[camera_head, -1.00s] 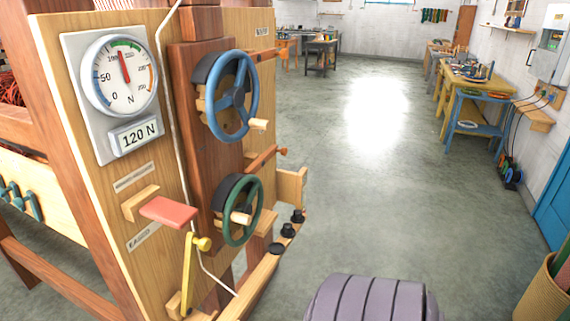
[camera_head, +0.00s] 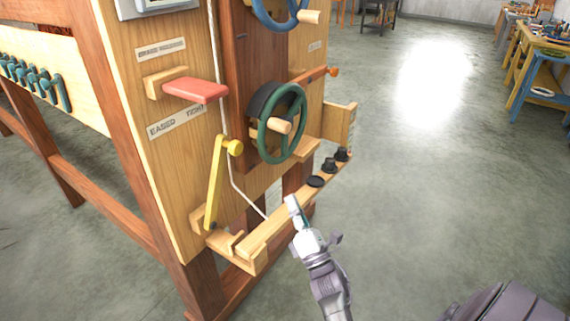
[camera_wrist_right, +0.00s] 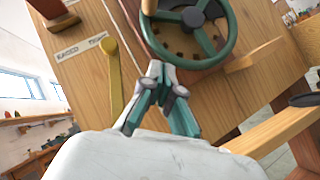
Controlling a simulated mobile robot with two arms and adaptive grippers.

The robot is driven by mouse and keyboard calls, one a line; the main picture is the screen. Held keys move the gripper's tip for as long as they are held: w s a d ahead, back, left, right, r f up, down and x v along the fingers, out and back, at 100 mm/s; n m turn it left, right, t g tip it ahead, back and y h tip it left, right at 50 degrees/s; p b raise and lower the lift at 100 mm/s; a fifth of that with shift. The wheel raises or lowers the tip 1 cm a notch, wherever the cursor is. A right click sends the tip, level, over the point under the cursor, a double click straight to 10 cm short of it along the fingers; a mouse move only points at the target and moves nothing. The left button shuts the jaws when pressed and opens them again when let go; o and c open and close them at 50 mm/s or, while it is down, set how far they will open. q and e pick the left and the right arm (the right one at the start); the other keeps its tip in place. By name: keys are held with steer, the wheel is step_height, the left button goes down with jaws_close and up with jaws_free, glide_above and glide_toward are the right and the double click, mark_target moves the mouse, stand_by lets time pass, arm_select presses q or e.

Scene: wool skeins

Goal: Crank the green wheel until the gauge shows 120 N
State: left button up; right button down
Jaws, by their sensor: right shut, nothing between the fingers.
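The green wheel (camera_head: 301,106) is on the upright wooden post at the front of the machine, with a pale wooden handle (camera_head: 279,126) on its face. It also fills the upper part of the right wrist view (camera_wrist_right: 222,51). My right gripper (camera_head: 292,202) is below the wheel, apart from it, beside the lower wooden rail. Its fingers (camera_wrist_right: 156,68) are closed together and empty. Only the bottom of the gauge plate (camera_head: 150,9) shows at the top edge; dial and reading are out of view. My left gripper is not in view.
A red lever (camera_head: 195,90) and a yellow lever (camera_head: 214,185) stick out from the panel left of the wheel. A blue wheel (camera_head: 262,15) is above. Black knobs (camera_head: 329,165) sit on the rail (camera_head: 270,230).

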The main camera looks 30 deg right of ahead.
mark_target(281, 131)
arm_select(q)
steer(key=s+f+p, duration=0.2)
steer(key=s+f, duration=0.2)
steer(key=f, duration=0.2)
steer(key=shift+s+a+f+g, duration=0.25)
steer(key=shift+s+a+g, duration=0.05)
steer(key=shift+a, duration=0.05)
arm_select(e)
steer(key=w+d+r+n, duration=0.1)
steer(key=w+r, duration=0.2)
steer(key=r, duration=0.3)
steer(key=w+d+r+n+t, duration=0.1)
steer(key=w+r, duration=0.3)
steer(key=r, duration=0.2)
steer(key=shift+w+d+n+y, duration=0.3)
steer(key=shift+n+y, duration=0.1)
steer(key=shift+d+r, duration=0.15)
steer(key=shift+r, duration=0.65)
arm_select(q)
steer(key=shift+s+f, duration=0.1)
arm_select(e)
steer(key=shift+f, duration=0.1)
